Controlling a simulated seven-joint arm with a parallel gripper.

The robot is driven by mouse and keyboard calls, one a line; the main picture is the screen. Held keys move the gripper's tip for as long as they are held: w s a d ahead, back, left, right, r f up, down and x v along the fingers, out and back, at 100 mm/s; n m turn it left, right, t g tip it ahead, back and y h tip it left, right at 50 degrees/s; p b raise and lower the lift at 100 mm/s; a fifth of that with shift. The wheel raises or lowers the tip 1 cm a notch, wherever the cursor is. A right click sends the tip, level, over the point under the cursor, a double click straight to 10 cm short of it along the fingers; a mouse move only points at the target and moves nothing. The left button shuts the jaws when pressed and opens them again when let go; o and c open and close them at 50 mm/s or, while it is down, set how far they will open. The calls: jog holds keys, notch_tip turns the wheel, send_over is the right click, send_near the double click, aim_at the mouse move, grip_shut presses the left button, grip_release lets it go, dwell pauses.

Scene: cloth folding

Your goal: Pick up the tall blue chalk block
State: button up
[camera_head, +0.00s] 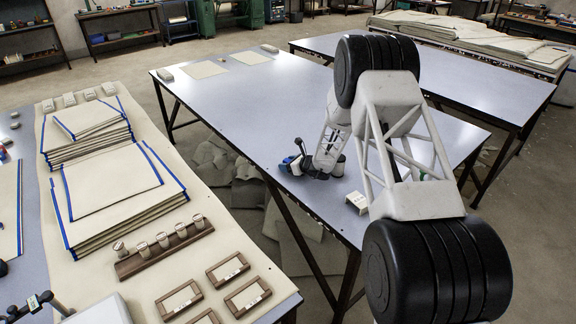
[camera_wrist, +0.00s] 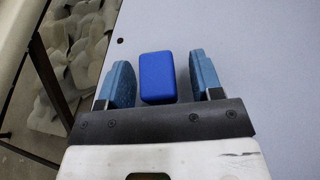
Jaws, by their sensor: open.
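The blue chalk block (camera_wrist: 157,78) stands between the two blue fingers of my gripper (camera_wrist: 160,82) in the wrist view. There is a narrow gap on its left side and a wider gap on its right. The jaws are open and do not visibly touch the block. In the head view my gripper (camera_head: 312,166) is low over the near part of the blue-grey table (camera_head: 235,110), close to its left edge. A small patch of blue (camera_head: 288,160) shows beside the gripper there; I cannot tell whether it is the block or a finger.
A small white block (camera_head: 356,202) lies on the table to the right of my gripper. The left table (camera_head: 70,285) holds stacked cloths (camera_head: 115,190), a wooden rack of small cups (camera_head: 165,247) and wooden frames (camera_head: 180,299). Cloth scraps (camera_wrist: 75,60) lie on the floor between the tables.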

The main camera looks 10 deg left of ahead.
aim_at(288, 161)
jog(key=shift+c, duration=0.2)
jog(key=c, duration=1)
jog(key=shift+o, duration=0.2)
jog(key=shift+r, duration=0.15)
jog(key=shift+r, duration=1.35)
jog(key=shift+s+r, duration=0.2)
jog(key=shift+r, duration=0.1)
jog(key=s+d, duration=0.1)
jog(key=s, duration=0.4)
jog(key=s+d+r, duration=0.1)
jog(key=s+d, duration=0.1)
jog(key=s, duration=0.3)
jog(key=s+d, duration=0.1)
jog(key=s, duration=0.4)
jog(key=shift+d+r, duration=0.15)
jog(key=shift+d, duration=0.05)
